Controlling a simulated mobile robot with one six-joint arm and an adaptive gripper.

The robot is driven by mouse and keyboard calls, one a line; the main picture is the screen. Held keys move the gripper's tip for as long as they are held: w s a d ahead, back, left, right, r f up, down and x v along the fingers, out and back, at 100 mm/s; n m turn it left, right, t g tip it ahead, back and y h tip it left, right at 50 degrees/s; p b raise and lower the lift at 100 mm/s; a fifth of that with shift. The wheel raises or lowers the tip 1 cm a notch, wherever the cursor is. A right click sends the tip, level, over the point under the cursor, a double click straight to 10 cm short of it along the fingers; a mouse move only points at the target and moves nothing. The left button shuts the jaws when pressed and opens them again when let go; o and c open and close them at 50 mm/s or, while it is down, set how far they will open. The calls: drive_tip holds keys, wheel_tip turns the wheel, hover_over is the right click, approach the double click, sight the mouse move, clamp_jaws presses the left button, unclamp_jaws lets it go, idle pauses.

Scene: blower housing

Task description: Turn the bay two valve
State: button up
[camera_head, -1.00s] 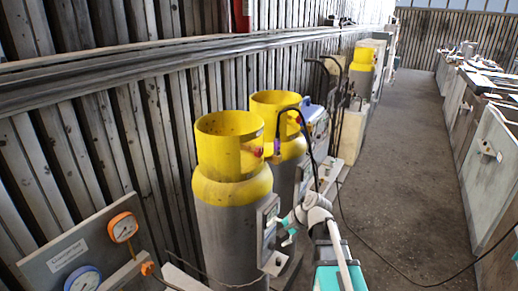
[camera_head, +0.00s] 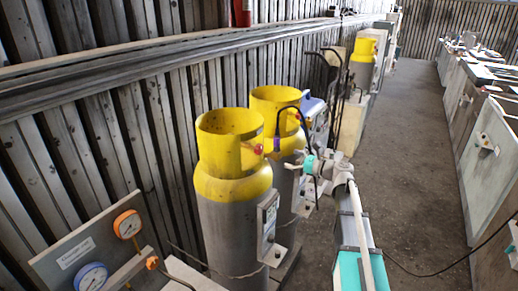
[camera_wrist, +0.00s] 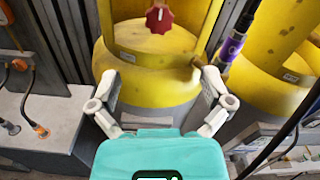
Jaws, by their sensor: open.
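Two grey cylinders with yellow tops stand by the wall, the nearer cylinder (camera_head: 232,225) in front of the farther cylinder (camera_head: 275,97). A red valve knob (camera_wrist: 159,19) shows in the wrist view at the collar of the yellow cylinder (camera_wrist: 150,85) ahead of me. In the head view a small red knob (camera_head: 258,148) sits at the nearer collar. I cannot read which bay is number two. My gripper (camera_wrist: 160,88) is open and empty, its fingers spread below the knob, apart from it. In the head view my gripper (camera_head: 306,164) is right of the nearer cylinder.
A board with an orange gauge (camera_head: 127,224) and a blue gauge (camera_head: 91,277) stands at lower left. A dark hose with a purple sleeve (camera_wrist: 231,46) runs right of the cylinder. A black cable lies on the floor. The aisle (camera_head: 405,150) is clear, with grey cabinets (camera_head: 490,150) on its right.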

sight(261, 150)
drive_tip(key=shift+a, duration=0.1)
drive_tip(key=x, duration=1.3)
drive_tip(key=shift+w+a, duration=0.25)
drive_tip(key=shift+a, duration=0.05)
drive_tip(key=c, duration=1.1)
drive_tip(key=shift+c, duration=0.2)
